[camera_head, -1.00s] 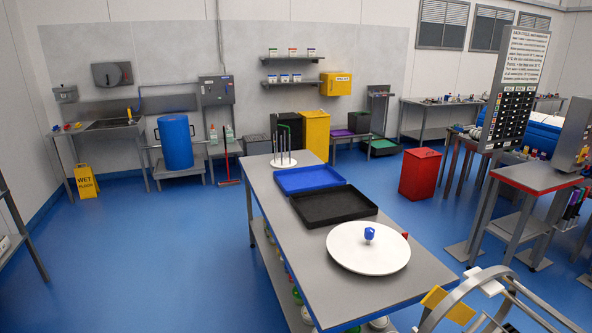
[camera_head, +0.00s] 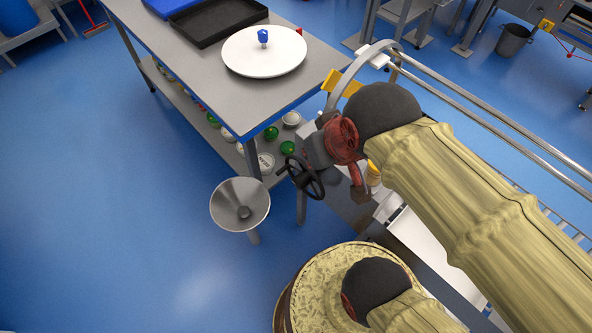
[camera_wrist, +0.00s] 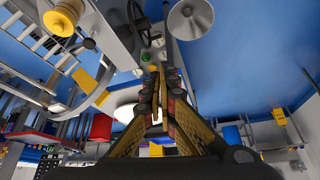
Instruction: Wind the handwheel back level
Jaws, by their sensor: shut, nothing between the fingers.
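The handwheel (camera_head: 304,177) is a black spoked wheel with a grip, on the side of a grey frame below the table corner. The carrier's curved steel rails (camera_head: 480,110) run to the right.
A grey funnel (camera_head: 240,204) stands left of the handwheel. The steel table (camera_head: 205,80) carries a white turntable (camera_head: 264,60) and a black tray (camera_head: 215,22). Jars line its lower shelf. Blue floor is clear at the left.

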